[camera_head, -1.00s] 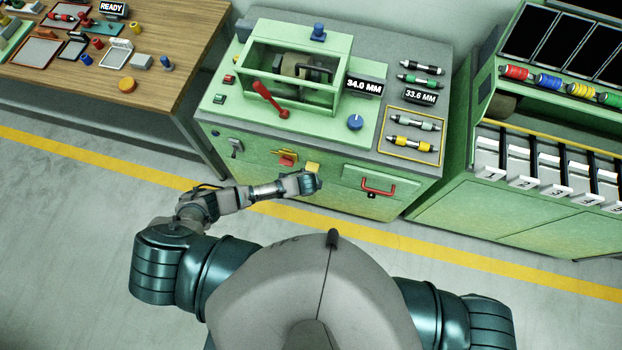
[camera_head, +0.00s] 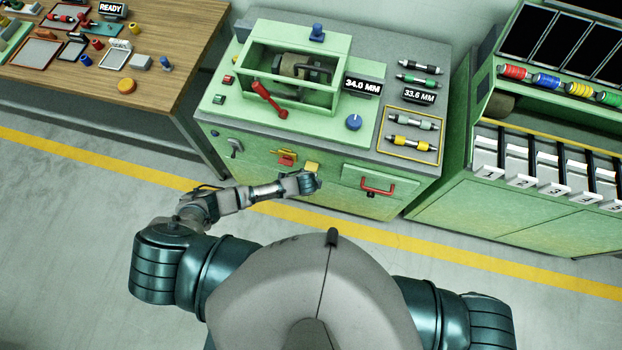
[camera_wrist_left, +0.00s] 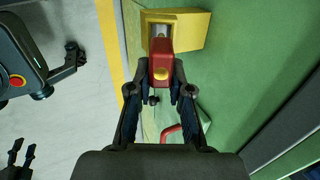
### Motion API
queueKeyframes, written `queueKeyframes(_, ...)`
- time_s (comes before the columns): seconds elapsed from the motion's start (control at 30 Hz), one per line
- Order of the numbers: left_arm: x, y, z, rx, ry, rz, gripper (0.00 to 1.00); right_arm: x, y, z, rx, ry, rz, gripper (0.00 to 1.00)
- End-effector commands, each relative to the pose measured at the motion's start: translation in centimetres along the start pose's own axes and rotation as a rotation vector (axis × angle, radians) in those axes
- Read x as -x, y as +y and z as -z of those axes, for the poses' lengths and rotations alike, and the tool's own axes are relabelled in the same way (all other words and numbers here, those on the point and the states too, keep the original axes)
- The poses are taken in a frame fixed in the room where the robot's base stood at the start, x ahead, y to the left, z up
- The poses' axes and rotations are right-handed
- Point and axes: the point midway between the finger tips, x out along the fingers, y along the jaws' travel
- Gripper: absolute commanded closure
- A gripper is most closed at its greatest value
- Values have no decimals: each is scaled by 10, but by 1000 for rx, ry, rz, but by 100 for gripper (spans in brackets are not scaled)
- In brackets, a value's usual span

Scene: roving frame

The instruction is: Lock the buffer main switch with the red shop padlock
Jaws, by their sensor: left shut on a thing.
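The red padlock (camera_wrist_left: 161,62) has a yellow round spot on its body, and its grey shackle points up the left wrist view. My left gripper (camera_wrist_left: 161,78) is shut on its body; it also shows in the head view (camera_head: 312,184), low at the cabinet front. The shackle end lies at the opening of a yellow box (camera_wrist_left: 187,28) on the green front; I cannot tell how deep it sits. That box (camera_head: 312,168) is right of a red and yellow switch (camera_head: 286,160), which I take for the main switch. My right gripper (camera_wrist_left: 22,152) seems open and empty at the lower left.
A red drawer handle (camera_head: 378,188) is right of my left gripper. A grey lever (camera_head: 235,147) is on the left of the cabinet front. A wooden bench (camera_head: 170,60) stands left and a green rack (camera_head: 500,215) right. The floor before the cabinet is clear.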

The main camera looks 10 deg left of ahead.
Motion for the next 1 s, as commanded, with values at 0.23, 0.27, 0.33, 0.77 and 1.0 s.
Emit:
queueKeyframes(0.23,1,0,1,0,1,0,100,3,0,0,0,0,0,60)
queueKeyframes(0.27,1,0,1,0,1,0,100,4,0,0,-1,0,0,60)
queueKeyframes(0.33,1,-1,1,1,1,0,100,5,0,1,-1,0,0,60)
queueKeyframes(0.77,-1,0,1,0,0,1,100,4,-1,1,-2,0,2,60)
queueKeyframes(1.0,-7,0,1,1,0,1,100,-1,-2,0,-2,1,3,60)
